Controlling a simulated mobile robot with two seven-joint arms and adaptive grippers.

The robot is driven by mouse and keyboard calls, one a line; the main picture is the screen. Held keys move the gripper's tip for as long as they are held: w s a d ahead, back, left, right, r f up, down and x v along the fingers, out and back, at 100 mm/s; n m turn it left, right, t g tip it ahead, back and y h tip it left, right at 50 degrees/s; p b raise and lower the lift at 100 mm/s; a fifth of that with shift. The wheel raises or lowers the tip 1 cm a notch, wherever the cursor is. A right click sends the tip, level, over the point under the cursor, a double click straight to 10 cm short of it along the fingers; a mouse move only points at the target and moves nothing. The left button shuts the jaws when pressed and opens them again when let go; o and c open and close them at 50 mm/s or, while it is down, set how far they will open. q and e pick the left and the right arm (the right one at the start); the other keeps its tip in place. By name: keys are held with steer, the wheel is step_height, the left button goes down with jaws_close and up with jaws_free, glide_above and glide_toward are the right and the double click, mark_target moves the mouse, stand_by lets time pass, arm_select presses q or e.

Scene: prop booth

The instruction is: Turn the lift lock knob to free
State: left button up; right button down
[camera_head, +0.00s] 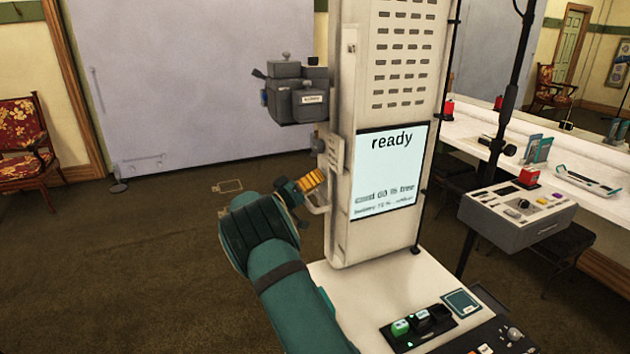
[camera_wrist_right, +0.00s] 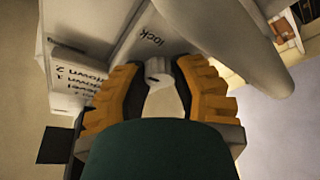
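In the right wrist view, a small light grey knob (camera_wrist_right: 158,73) sits on a pale panel beside the word "lock". My right gripper's two orange fingers (camera_wrist_right: 158,82) stand on either side of it, a little apart, with the knob between the tips. Whether they touch it is hard to tell. In the head view, my right gripper (camera_head: 311,181) is at the left side of the white column (camera_head: 345,240) and hides the knob. The column's screen (camera_head: 388,170) reads "ready" above smaller, blurred lines. My left gripper is not in view.
A grey box unit (camera_head: 297,97) hangs on the column's left side above my gripper. A rounded pale handle (camera_wrist_right: 228,40) passes close to my right finger. A grey control panel (camera_head: 517,212) and a long white counter (camera_head: 470,130) stand to the right. Open carpet lies left.

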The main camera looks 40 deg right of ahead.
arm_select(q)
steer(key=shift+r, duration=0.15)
arm_select(e)
steer(key=shift+n, duration=0.4)
arm_select(q)
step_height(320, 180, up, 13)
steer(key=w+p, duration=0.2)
steer(key=p, duration=1.1)
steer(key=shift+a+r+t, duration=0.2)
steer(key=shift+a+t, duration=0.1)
arm_select(e)
steer(key=shift+r+n+t+y, duration=0.15)
steer(key=shift+n+y, duration=0.8)
steer(key=shift+n, duration=1.9)
steer(key=shift+n+t+y, duration=0.1)
steer(key=shift+n+y, duration=0.9)
steer(key=shift+n, duration=1.8)
steer(key=shift+r+n+t+y, duration=0.15)
steer(key=shift+n+y, duration=0.8)
steer(key=shift+n, duration=1.9)
steer(key=shift+f, duration=0.1)
steer(key=shift+s, duration=0.1)
steer(key=c, duration=0.7)
jaws_free()
steer(key=shift+d, duration=0.1)
